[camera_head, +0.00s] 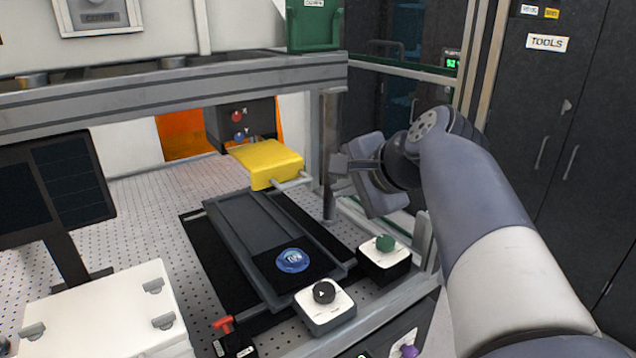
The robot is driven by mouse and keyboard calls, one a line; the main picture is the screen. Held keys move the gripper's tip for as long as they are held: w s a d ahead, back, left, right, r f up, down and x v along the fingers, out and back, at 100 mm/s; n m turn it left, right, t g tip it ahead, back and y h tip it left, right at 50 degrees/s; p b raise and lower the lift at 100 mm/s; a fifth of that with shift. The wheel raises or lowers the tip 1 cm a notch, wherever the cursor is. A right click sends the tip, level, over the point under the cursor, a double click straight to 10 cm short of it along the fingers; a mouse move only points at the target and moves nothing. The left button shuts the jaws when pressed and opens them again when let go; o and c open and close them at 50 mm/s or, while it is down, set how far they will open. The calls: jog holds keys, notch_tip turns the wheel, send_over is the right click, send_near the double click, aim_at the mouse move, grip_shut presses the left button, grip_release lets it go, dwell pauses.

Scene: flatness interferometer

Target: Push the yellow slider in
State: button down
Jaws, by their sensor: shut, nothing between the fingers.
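The yellow slider (268,163) is a thick block in the middle of the view, above the far end of a dark grey rail and in front of a dark box. A short silver bar (292,182) sticks out from its right side. My gripper (340,172) is to the right of the slider, close to a metal post. It is shut and empty. A gap shows between the fingers and the slider in this view; the depth between them is hard to tell.
A metal post (329,200) stands between slider and gripper in the picture. A dark box (236,122) is behind the slider. A blue round piece (292,260) lies on the rail. Control boxes with a black knob (324,292) and a green knob (385,243) stand in front.

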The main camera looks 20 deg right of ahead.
jog(key=w+a+f+p, duration=0.1)
jog(key=w+f, duration=0.1)
jog(key=w, duration=0.3)
jog(key=w+a+f+p, duration=0.1)
jog(key=w+a+f, duration=0.1)
jog(key=w, duration=0.4)
jog(key=shift+w+a+f+p, duration=0.25)
jog(key=shift+f+p, duration=0.1)
jog(key=shift+f, duration=0.2)
